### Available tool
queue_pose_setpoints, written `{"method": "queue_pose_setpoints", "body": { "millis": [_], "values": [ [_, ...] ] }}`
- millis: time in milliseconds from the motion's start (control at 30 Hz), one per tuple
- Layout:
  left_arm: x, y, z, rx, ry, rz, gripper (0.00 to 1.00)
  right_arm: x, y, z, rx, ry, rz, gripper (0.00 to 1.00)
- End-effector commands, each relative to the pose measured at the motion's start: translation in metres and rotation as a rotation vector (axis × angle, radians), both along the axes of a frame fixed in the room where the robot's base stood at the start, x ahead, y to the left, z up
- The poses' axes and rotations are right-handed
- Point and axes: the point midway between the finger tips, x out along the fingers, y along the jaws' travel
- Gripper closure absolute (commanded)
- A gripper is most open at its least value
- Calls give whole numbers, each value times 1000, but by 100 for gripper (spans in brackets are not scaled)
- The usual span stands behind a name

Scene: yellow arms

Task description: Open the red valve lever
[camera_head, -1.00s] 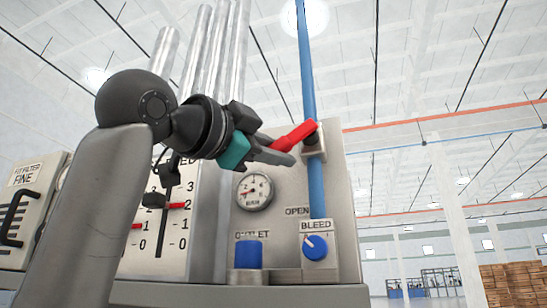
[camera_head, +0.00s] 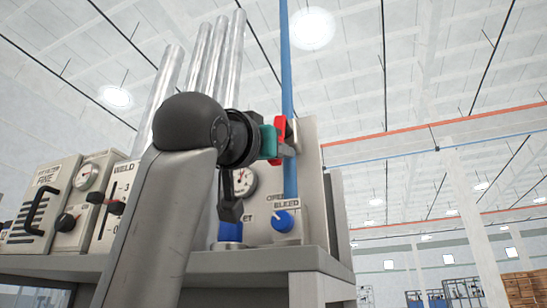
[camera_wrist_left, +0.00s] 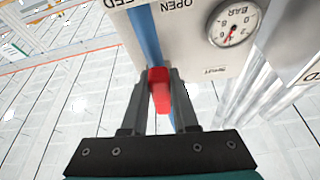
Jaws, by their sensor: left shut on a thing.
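The red valve lever (camera_head: 279,127) is on the blue vertical pipe (camera_head: 289,70) at the right side of the panel. In the head view it now stands close to upright, partly behind my gripper. My left gripper (camera_head: 285,150) is at the lever. In the left wrist view the red lever (camera_wrist_left: 159,90) lies between the two fingers (camera_wrist_left: 160,100), which are shut on it. The word OPEN on the panel (camera_wrist_left: 177,5) shows beside the pipe in that view. My right gripper is not in view.
A pressure gauge (camera_head: 244,181), a blue BLEED knob (camera_head: 283,221) and a blue outlet cap (camera_head: 230,231) sit below the lever. Silver pipes (camera_head: 195,75) rise behind my arm. Other control boxes (camera_head: 35,205) stand left on the grey bench (camera_head: 250,259).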

Motion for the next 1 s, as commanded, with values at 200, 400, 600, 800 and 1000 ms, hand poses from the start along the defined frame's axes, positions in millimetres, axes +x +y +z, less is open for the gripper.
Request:
{"method": "queue_pose_setpoints", "body": {
  "millis": [200, 400, 600, 800, 1000],
  "values": [
    [-1, -4, -1, -87, 30, -3, 100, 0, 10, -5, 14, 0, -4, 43],
    [-2, -5, 0, -123, 41, -3, 100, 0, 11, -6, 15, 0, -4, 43],
    [-1, -5, 0, -132, 44, -3, 100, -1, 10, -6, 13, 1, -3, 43],
    [-2, -4, 0, -134, 44, -3, 100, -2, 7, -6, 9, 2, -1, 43],
    [-2, -4, 0, -132, 43, -2, 55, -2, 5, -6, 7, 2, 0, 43]
  ]
}}
